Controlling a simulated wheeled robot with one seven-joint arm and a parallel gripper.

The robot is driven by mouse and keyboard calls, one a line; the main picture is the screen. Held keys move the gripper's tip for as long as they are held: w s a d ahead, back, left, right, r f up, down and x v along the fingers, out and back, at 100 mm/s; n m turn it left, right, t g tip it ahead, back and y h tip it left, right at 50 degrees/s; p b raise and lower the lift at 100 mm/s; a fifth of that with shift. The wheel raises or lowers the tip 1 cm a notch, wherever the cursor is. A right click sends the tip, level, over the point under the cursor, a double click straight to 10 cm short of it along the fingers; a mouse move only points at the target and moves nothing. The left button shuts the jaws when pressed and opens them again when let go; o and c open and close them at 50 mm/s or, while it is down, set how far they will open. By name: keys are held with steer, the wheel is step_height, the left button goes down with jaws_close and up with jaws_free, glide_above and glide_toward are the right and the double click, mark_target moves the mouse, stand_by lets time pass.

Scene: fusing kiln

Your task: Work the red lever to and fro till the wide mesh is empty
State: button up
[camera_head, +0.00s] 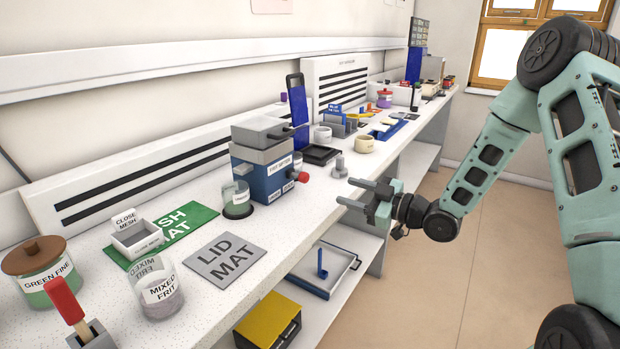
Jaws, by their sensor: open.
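A blue and grey machine (265,165) stands on the white bench, with a grey box-shaped top (263,132). A red knob (302,177) sticks out of its right side, perhaps the end of the red lever; the shaft is hardly visible. I cannot pick out the wide mesh for sure, nor see inside the machine's top. A small white tray labelled CLOSE MESH (137,240) sits on the green mesh mat (190,217). My gripper (345,191) is open and empty at the bench's front edge, right of the red knob and apart from it.
A glass cup (237,198) stands left of the machine. The grey LID MAT (225,259) is bare. Jars of MIXED FRIT (160,295) and GREEN FINE (47,275) and a red-handled tool (66,300) are nearer. A grey peg (340,166) stands behind my gripper.

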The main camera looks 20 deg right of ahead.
mark_target(308, 179)
steer(key=p+x, duration=0.1)
steer(key=x, duration=1.1)
steer(key=shift+w+a+p, duration=0.1)
steer(key=shift+w+p, duration=0.05)
steer(key=shift+p, duration=0.2)
